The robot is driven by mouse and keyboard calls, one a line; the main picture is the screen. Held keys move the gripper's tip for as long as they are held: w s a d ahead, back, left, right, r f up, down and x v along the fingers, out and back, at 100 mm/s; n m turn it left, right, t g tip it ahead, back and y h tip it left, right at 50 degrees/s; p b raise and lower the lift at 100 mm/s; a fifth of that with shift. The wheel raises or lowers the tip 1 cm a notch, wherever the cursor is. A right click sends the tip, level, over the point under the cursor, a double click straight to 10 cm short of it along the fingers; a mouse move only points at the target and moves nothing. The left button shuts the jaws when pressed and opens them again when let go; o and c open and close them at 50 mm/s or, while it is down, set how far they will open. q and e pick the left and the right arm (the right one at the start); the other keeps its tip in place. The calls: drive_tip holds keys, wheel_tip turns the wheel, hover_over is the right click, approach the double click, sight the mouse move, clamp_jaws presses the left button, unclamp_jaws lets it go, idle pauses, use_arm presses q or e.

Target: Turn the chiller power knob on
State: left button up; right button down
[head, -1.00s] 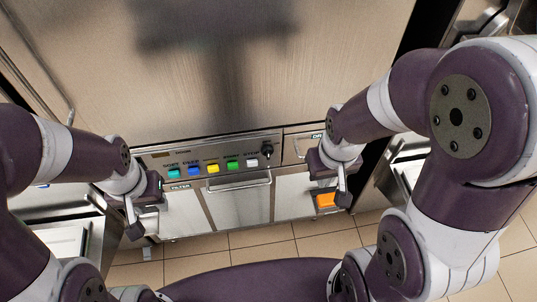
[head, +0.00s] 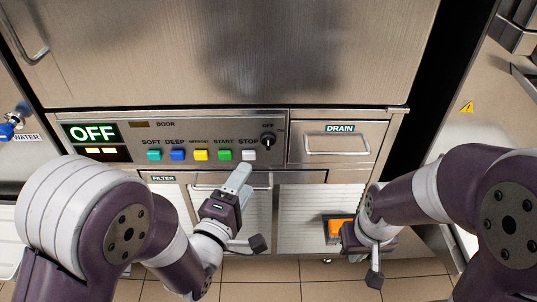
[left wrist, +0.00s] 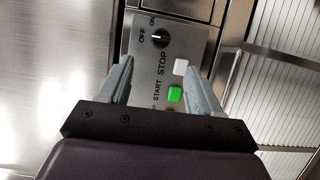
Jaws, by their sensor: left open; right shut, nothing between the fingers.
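The chiller power knob (head: 268,140) is a small black rotary knob at the right end of the control panel (head: 215,127), with an OFF label above it. In the left wrist view the knob (left wrist: 160,38) sits between OFF and ON labels, beyond the fingertips. The panel display (head: 92,133) reads OFF. My left gripper (head: 240,178) is open and empty, just below the STOP button and short of the knob; its two fingers show in the left wrist view (left wrist: 160,85). My right gripper (head: 374,278) is shut and empty, low in front of the lower right cabinet.
A row of coloured buttons (head: 201,155) runs left of the knob, with the white STOP button (head: 249,155) nearest. A DRAIN drawer (head: 338,146) with a bar handle is at the right. An orange item (head: 338,229) shows low beside my right gripper.

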sight(267, 146)
use_arm(q)
drive_tip(key=b+x, duration=0.1)
drive_tip(key=x, duration=1)
drive_tip(key=shift+w+d+f, duration=0.1)
drive_tip(key=shift+w, duration=0.15)
drive_tip(key=c, duration=1)
